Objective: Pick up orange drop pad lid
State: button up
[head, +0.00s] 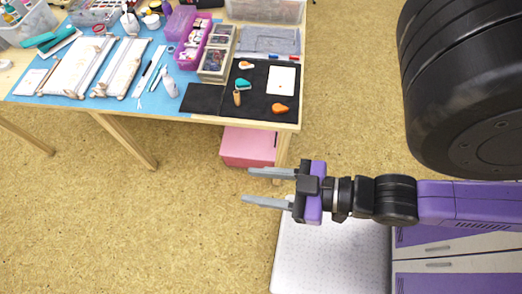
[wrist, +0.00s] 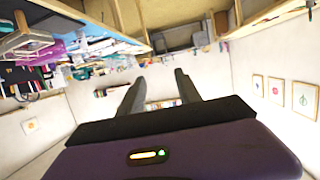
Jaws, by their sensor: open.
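Two small orange drop-shaped things show on the black mat (head: 212,98) at the table's right end. One orange piece (head: 280,108) lies near the mat's front right; the other, orange and white (head: 246,65), lies near its back. I cannot tell which is a lid. A teal drop-shaped piece (head: 243,84) lies between them. My gripper (head: 245,187) is open and empty, off the table, in front of and below its right corner. Its two fingers also show in the wrist view (wrist: 158,88), with nothing between them.
A white card (head: 282,80) and a wooden-handled tool (head: 237,98) lie on the mat. A box with compartments (head: 216,54) and a purple bin (head: 190,40) stand to its left. A pink box (head: 248,146) is under the table. Open floor lies left of my gripper.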

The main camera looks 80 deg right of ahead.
aim_at(276, 109)
jog(key=z, duration=1.4)
jog(key=k, duration=0.6)
